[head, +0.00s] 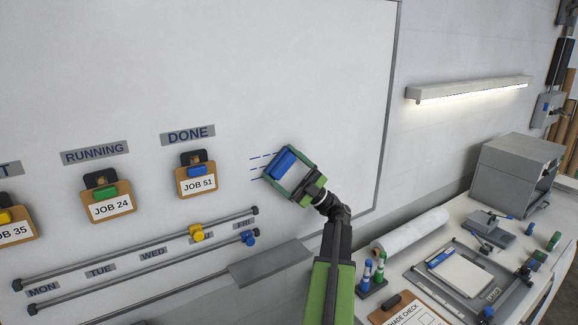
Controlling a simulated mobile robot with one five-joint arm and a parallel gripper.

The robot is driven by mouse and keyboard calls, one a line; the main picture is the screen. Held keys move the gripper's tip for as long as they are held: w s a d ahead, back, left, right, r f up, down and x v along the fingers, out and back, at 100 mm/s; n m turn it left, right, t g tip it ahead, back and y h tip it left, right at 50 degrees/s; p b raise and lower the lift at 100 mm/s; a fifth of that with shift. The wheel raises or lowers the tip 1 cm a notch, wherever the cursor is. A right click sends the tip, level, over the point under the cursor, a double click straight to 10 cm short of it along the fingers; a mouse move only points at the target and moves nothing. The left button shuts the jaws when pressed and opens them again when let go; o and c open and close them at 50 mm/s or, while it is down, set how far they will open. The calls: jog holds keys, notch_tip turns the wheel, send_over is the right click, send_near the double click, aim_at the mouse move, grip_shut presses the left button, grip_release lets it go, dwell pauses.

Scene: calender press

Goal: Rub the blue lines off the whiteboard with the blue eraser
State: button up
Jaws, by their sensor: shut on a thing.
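The whiteboard (270,60) fills the left and middle of the head view. Short blue lines (257,167) show on it, right of the JOB 51 card, and run up to the left side of my gripper. My gripper (284,166) is shut on the blue eraser (281,162), in front of the board beside the lines. Part of the lines may be hidden behind the gripper. I cannot tell whether the eraser touches the board.
Job cards hang on the board, such as the JOB 51 card (196,181). Two rails with sliders (197,232) run below, and a grey ledge (270,263) juts out at the bottom. A cluttered bench (440,238) stands at right. The upper board is clear.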

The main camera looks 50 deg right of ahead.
aim_at(294, 158)
jog(key=w+a+r+p, duration=0.2)
jog(key=w+a, duration=0.2)
jog(key=a, duration=0.5)
jog(key=shift+a, duration=0.15)
dwell(1.0)
jog(key=shift+s, duration=0.1)
jog(key=shift+s+d, duration=0.35)
jog(key=shift+d, duration=0.45)
jog(key=shift+s+d, duration=0.35)
jog(key=shift+d, duration=0.45)
jog(key=shift+s+d, duration=0.2)
jog(key=shift+d, duration=0.45)
jog(key=shift+s+d, duration=0.2)
jog(key=shift+d, duration=0.45)
jog(key=shift+s+d, duration=0.45)
jog(key=shift+d, duration=0.65)
jog(key=shift+s+d, duration=0.5)
jog(key=shift+d, duration=0.65)
jog(key=shift+s+d, duration=0.45)
jog(key=shift+d, duration=0.65)
